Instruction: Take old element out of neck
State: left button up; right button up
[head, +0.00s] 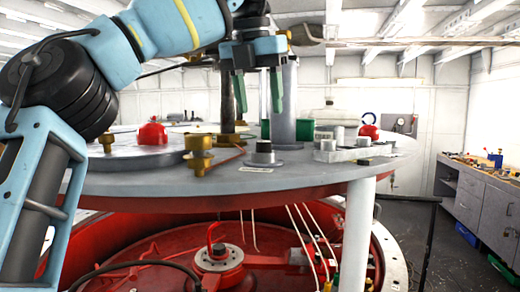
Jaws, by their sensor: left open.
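My left gripper (258,104) comes in from the upper left above the round grey top plate (310,180). Its two green fingers point down and are apart, with no object clearly held between them. A grey upright cylinder (284,105) stands just behind and right of the fingers. A dark post (228,100) rises just left of them. A short grey neck-like fitting with a dark top (264,150) stands on the plate below the gripper, apart from it. I cannot tell which part is the neck or the old element. My right gripper is out of view.
A brass fitting (198,148) and a red knob (152,134) stand on the plate's left. A valve block (342,150) and another red knob (369,131) are on its right. Below is an open red vessel (160,240). A workbench (475,195) lines the right wall.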

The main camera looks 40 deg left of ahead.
aim_at(264, 142)
pick_arm(q)
jog(key=shift+w+b+x, duration=0.2)
jog(key=shift+b+x, duration=0.2)
jog(key=shift+x, duration=0.75)
jog(key=shift+a, duration=0.15)
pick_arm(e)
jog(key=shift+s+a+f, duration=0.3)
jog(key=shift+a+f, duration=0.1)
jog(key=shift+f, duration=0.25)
pick_arm(q)
jog(key=shift+a+x, duration=0.1)
jog(key=shift+x, duration=1.2)
jog(key=shift+a+x, duration=0.15)
jog(key=shift+x, duration=1.15)
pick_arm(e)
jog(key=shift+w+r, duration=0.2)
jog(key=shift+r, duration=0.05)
pick_arm(q)
jog(key=shift+w+r, duration=0.1)
jog(key=shift+w, duration=0.1)
jog(key=c, duration=1)
jog(key=shift+c, duration=0.3)
